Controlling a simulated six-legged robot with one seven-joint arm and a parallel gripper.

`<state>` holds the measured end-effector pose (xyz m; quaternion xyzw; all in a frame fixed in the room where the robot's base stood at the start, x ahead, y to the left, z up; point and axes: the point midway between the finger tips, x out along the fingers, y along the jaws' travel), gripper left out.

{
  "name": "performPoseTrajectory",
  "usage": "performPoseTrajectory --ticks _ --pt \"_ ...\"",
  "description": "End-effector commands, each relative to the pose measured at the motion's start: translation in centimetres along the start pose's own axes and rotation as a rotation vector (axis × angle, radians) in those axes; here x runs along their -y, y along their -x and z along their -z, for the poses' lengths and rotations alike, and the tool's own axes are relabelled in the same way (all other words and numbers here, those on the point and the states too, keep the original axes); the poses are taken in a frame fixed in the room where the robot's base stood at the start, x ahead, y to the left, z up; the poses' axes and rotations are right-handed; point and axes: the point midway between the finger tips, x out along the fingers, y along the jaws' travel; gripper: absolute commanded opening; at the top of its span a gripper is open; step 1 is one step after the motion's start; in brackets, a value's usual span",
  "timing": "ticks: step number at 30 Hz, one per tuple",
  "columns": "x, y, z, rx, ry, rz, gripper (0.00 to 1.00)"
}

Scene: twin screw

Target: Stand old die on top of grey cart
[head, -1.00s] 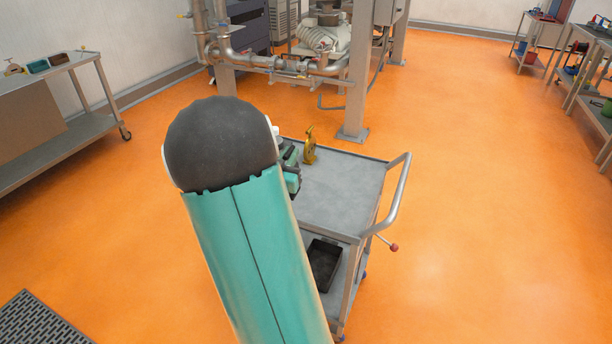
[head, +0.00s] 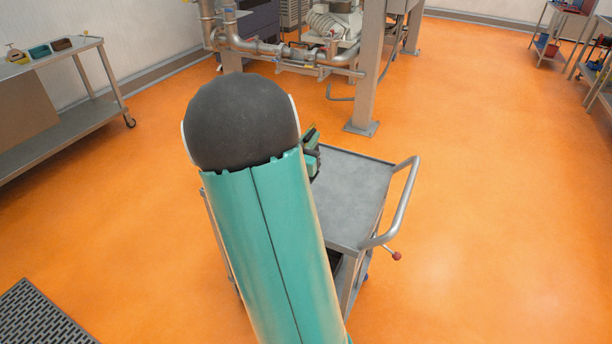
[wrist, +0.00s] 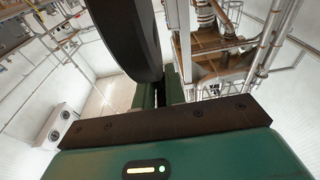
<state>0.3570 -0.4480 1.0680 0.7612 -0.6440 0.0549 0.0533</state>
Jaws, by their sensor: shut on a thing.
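The grey cart (head: 350,190) stands ahead with a flat top and a handle on its right. My gripper (head: 312,152) shows in the head view as a green and dark part at the cart top's far left, mostly hidden behind my arm. In the wrist view my gripper's green fingers (wrist: 160,94) are close together. A large dark round piece, seemingly the old die (wrist: 128,38), rises at the fingertips and looks held between them. Its lower edge is hidden by the fingers. In the head view the die cannot be made out.
A steel frame with pipes (head: 368,75) stands behind the cart. A side table (head: 75,58) with small bins is at left, and a floor grate (head: 40,315) at lower left. Most of the cart's visible top is bare. Orange floor right of the cart is clear.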

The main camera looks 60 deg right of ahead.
Motion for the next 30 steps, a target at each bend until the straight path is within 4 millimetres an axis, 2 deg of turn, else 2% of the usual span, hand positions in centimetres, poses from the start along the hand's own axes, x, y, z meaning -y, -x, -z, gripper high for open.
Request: performPoseTrajectory --ticks 4,8,18,24,30 --pt "-0.3 -0.2 -0.1 -0.003 0.001 -0.005 0.0" --pt "-1.4 -1.2 -1.1 -0.002 0.004 -0.008 0.0" --pt "-5.5 -6.4 -5.1 -0.003 0.004 -0.009 0.0" --pt "-7.1 -8.3 -8.9 -0.002 0.004 -0.006 0.0" --pt "-7.8 -9.4 -10.8 -0.003 0.001 -0.004 0.0"
